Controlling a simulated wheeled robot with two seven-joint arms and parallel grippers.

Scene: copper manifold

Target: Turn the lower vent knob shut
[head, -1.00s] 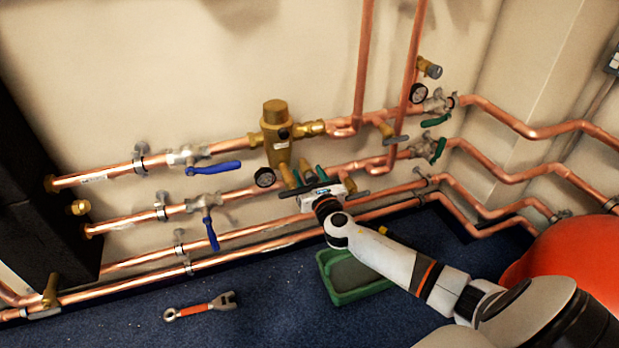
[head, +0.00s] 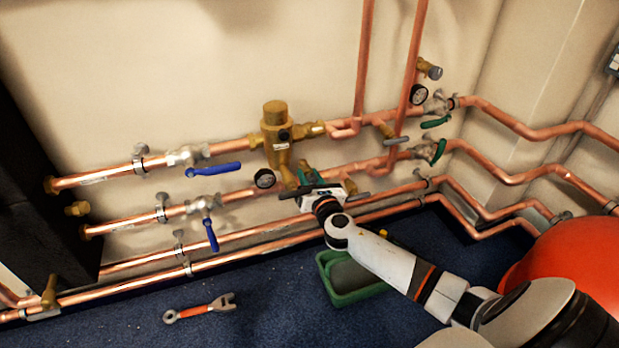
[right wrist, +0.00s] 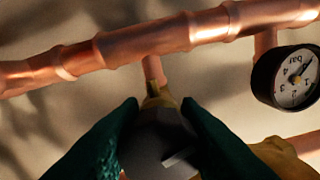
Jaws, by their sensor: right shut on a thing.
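The lower vent knob (right wrist: 150,145) is a dark grey, rounded knob with a pale mark, seen in the right wrist view. It sits on a brass stem (right wrist: 157,95) below a copper pipe. My right gripper (right wrist: 160,112) has its two dark green fingers on either side of the knob and is shut on it. In the head view my right gripper (head: 309,177) is at the lower part of the brass valve assembly and hides the knob. My left gripper is not in view.
A pressure gauge (head: 265,178) is close to the left of my gripper. Copper pipes run along the wall, with blue lever handles (head: 214,169) at left and green ones (head: 437,150) at right. A green tray (head: 352,280), a wrench (head: 200,308) and a red vessel (head: 570,265) are below.

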